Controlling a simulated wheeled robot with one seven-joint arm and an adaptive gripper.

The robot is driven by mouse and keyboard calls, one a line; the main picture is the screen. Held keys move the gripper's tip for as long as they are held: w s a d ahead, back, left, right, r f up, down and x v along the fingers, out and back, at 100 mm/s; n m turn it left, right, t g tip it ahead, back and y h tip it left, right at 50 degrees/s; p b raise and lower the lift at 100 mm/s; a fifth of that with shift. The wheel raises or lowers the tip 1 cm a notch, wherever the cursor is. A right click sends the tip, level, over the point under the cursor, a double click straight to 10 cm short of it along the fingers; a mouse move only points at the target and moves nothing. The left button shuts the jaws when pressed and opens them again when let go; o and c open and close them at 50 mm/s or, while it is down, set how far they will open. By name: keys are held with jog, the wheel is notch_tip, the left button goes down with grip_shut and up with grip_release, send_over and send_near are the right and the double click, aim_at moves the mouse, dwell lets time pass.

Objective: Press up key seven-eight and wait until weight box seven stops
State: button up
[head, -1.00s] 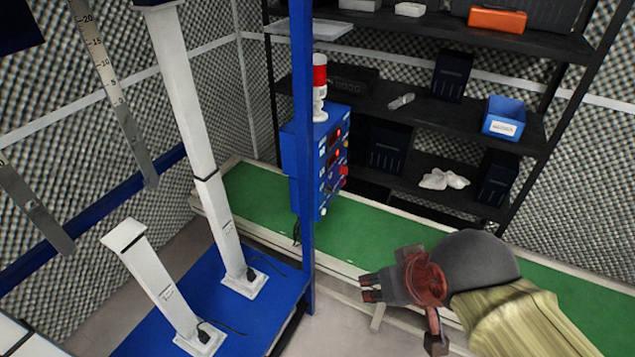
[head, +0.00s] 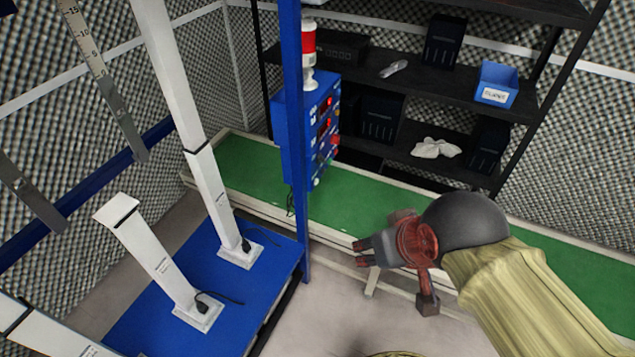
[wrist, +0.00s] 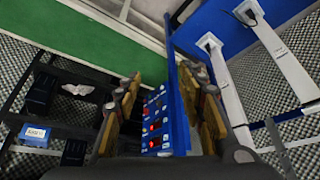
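A blue control box (head: 306,140) is fixed to a blue post (head: 293,130), with red displays, small keys and a red knob on its face. It also shows in the wrist view (wrist: 156,122), between my fingers in the picture. The key labels are too small to read, so I cannot pick out key seven-eight. White columns stand on a blue platform: a tall one (head: 208,190) and a shorter one (head: 150,255). I cannot tell which is weight box seven. My gripper (head: 361,252) is right of and below the box, apart from it. Its fingers (wrist: 165,100) are spread and empty.
A red-and-white signal light (head: 308,50) stands on the box. A green bench (head: 350,205) runs behind my gripper. A black shelf (head: 440,100) holds dark boxes and a blue bin (head: 496,85). Metal rulers (head: 105,85) hang at left. Grey floor shows below my gripper.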

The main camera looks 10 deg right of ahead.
jog(key=c, duration=0.3)
grip_shut()
dwell(1.6)
